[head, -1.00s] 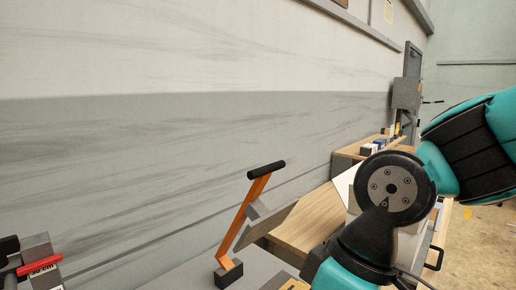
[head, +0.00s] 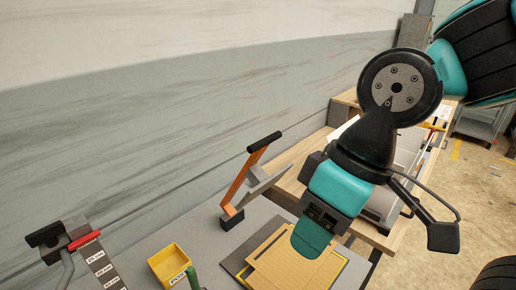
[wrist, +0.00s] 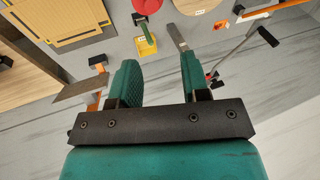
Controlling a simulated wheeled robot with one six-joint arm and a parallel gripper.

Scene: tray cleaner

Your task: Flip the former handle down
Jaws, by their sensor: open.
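The former handle (head: 243,185) is an orange lever with a black grip bar on top. It stands up, tilted, from a dark block on the grey bench, with a grey plate beside it. An orange piece with a grey plate, probably the same handle (wrist: 97,62), shows in the wrist view left of the fingers and partly hidden by them. My gripper (head: 314,236) is right of the handle in the head view, apart from it, over the cardboard sheet. The wrist view shows the two teal fingers of my gripper (wrist: 157,80) apart with nothing held between them.
A cardboard sheet (head: 275,267) lies on a dark mat. A yellow bin (head: 168,264) and a green item stand at the front. The wall runs behind the bench. A wooden table is at the back right.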

